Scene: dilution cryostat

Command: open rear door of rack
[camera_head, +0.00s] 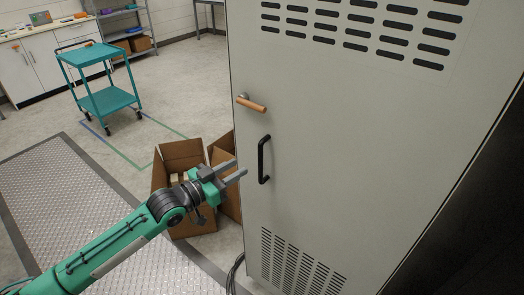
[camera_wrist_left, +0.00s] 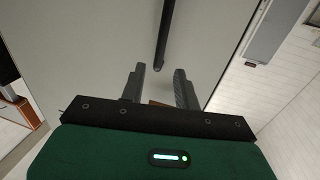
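The rack's pale grey door (camera_head: 330,140) looks closed, with no gap visible at its edge. It has an orange-brown lever handle (camera_head: 252,104) near its left edge, lying roughly sideways and tilted slightly down. Below it is a black upright pull handle (camera_head: 263,160). My left gripper (camera_head: 241,168) is open and empty, just left of the pull handle and apart from it. In the left wrist view its two fingers (camera_wrist_left: 160,80) are spread, with the black pull handle (camera_wrist_left: 163,35) beyond them. My right gripper is not in view.
An open cardboard box (camera_head: 180,158) stands on the floor behind my left gripper, close to the rack. A teal cart (camera_head: 106,101) stands farther back left, before a white cabinet (camera_head: 35,68) and a shelf unit (camera_head: 125,32). Dark cables lie at the rack's foot.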

